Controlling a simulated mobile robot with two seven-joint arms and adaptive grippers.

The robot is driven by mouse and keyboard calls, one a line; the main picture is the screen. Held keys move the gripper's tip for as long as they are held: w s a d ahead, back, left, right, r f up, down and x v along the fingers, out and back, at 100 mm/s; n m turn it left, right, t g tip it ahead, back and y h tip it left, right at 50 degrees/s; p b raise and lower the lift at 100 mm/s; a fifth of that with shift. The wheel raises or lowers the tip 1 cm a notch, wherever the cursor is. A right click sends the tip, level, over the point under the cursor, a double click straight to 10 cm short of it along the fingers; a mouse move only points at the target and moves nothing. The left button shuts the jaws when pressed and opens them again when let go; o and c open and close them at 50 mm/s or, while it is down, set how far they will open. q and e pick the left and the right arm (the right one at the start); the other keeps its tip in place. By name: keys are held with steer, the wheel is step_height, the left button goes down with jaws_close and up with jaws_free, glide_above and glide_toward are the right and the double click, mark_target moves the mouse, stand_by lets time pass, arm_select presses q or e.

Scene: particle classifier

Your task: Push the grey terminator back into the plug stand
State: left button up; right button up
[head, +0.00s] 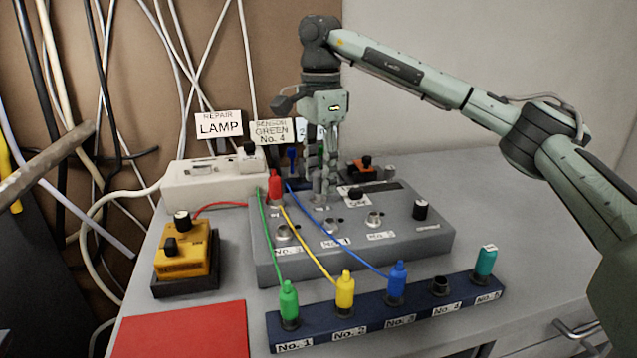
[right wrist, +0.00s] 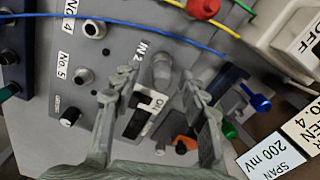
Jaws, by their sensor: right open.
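My right gripper (head: 325,193) is open and points down over the back of the grey console (head: 300,262). Its fingers also show in the right wrist view (right wrist: 153,85), spread apart with nothing clearly held. A grey cylinder (right wrist: 162,66) stands on the console beside the "IN 2" label, just beyond the fingertips. It may be the grey terminator, but I cannot be sure. A dark blue plug stand (right wrist: 232,78) lies behind the console, with a blue plug (right wrist: 258,102) and a green plug (right wrist: 228,130). The gripper partly hides this area in the head view. My left gripper is not in view.
A blue numbered rack (head: 360,333) in front holds green, yellow, blue and teal plugs. Coloured cables arch over the console. A white power strip (head: 205,182), a yellow box (head: 183,262) and a red mat (head: 180,332) lie left. The table at right is clear.

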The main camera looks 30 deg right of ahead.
steer(key=shift+f, duration=0.45)
jaws_close()
steer(key=shift+r, duration=0.1)
